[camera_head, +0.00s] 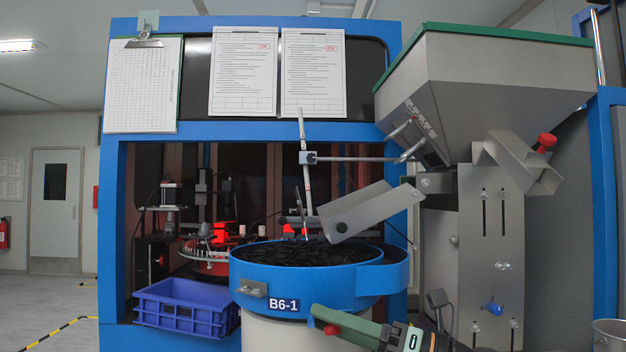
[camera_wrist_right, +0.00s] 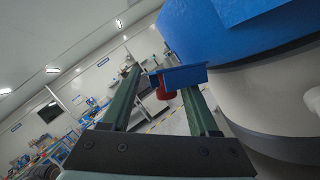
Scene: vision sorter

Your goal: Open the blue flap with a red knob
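In the right wrist view a small blue flap (camera_wrist_right: 185,77) with a red knob (camera_wrist_right: 162,91) shows beside the blue bowl. The knob sits between the two green fingers of my right gripper (camera_wrist_right: 158,82), which are spread apart with gaps to it. The flap hides the tip of the right-hand finger. In the head view the right gripper (camera_head: 323,317) is below the rim of the bowl marked B6-1, and the red knob (camera_head: 331,329) shows at its fingertips. My left gripper is not in view.
The blue bowl (camera_head: 300,272) full of dark parts stands close above the right gripper. A blue crate (camera_head: 185,305) is to its left. A grey hopper (camera_head: 470,85) and a chute with another red knob (camera_head: 546,141) are at the right.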

